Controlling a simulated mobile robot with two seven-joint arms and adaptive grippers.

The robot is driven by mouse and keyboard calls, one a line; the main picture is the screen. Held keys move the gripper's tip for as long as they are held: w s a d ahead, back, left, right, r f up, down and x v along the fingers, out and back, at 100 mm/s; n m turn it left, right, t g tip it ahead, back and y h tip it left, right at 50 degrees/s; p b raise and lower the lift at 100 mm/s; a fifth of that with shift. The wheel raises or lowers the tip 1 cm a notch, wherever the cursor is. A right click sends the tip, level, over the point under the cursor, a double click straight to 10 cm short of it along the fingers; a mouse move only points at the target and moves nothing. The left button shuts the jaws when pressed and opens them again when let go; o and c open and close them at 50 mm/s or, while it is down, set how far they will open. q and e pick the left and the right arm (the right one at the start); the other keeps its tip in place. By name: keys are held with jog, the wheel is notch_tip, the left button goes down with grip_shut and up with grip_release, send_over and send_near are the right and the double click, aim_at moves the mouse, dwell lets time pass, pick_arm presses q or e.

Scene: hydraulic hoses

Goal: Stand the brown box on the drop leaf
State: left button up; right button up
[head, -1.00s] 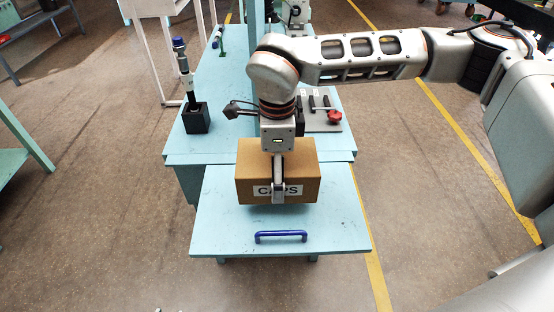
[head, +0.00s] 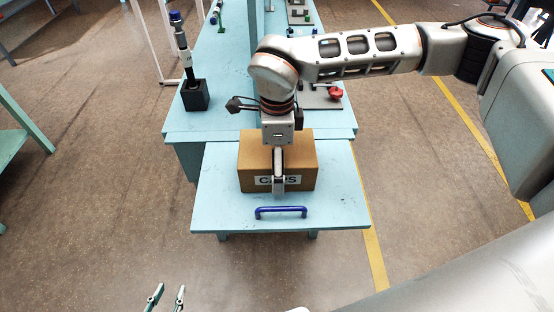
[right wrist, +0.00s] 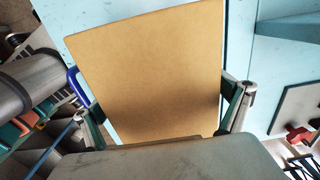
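The brown box (head: 302,158), with a white label partly hidden by a finger, is upright on the light-blue drop leaf (head: 343,205). No clear gap shows under it. My right gripper (head: 279,166) reaches down over the box, one finger on its labelled front and the other hidden behind. In the right wrist view the box (right wrist: 155,65) fills the space between both fingers, which press against its sides. My left gripper (head: 167,298) is low at the left of the head view, open and empty, away from the leaf.
A blue handle (head: 281,212) is at the leaf's front edge, close before the box. Behind the leaf, the workbench (head: 225,80) carries a black block with an upright tool (head: 194,95) and a plate with a red knob (head: 335,93). Leaf space is free on both sides.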

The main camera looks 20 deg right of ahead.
notch_tip(320, 180, up, 12)
jog(key=shift+r, duration=0.1)
dwell(0.7)
dwell(0.4)
